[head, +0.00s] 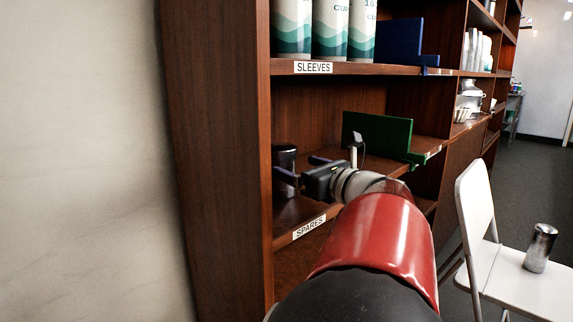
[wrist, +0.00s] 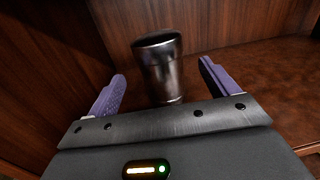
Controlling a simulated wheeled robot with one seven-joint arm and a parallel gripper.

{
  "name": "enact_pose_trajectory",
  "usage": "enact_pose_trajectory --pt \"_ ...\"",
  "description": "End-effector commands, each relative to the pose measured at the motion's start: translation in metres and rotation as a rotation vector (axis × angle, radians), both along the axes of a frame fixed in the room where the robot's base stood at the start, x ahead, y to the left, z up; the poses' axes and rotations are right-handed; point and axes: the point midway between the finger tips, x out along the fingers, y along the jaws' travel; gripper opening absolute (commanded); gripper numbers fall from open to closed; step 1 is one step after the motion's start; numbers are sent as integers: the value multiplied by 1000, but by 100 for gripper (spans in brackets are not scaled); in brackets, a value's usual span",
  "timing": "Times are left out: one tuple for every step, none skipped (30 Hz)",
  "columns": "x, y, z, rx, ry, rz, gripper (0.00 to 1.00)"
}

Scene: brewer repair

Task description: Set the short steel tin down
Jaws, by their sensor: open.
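A short steel tin (head: 286,158) with a dark top stands upright on the SPARES shelf (head: 300,211), near the left side wall. It also shows in the wrist view (wrist: 163,72), in front of my gripper's palm. My gripper (head: 300,168) reaches in over the shelf. In the wrist view its two purple fingers (wrist: 162,88) are spread wide, one on each side of the tin, with a gap visible on both sides. The tin's base is partly hidden by the gripper body.
A green panel (head: 377,136) stands on the same shelf to the right. Patterned sleeve packs (head: 330,28) and a blue panel (head: 400,40) are on the SLEEVES shelf above. A white folding chair (head: 525,283) at right holds another steel canister (head: 540,248).

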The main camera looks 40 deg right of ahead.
Motion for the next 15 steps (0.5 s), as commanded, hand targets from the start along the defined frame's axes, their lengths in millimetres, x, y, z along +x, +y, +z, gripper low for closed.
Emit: enact_pose_trajectory --pt "-11 0 0 -1 0 -2 86" --pt "-17 0 0 -1 -1 -2 86" --pt "-25 0 0 -1 -1 -1 86" --pt "-30 0 -1 -1 0 -2 86" --pt "-34 0 -1 -1 0 0 86" --pt "-40 0 -1 -1 0 -1 86" --pt "-43 0 -1 -1 0 -1 86" --pt "-46 0 -1 -1 0 0 86" --pt "-49 0 -1 -1 0 0 86" --pt "-51 0 -1 -1 0 0 86" --pt "-53 0 -1 -1 0 0 86" --pt "-54 0 -1 -1 0 1 86" --pt "-55 0 -1 -1 0 1 86" --pt "-55 0 -1 0 0 1 86" --pt "-55 0 -1 0 0 1 86"
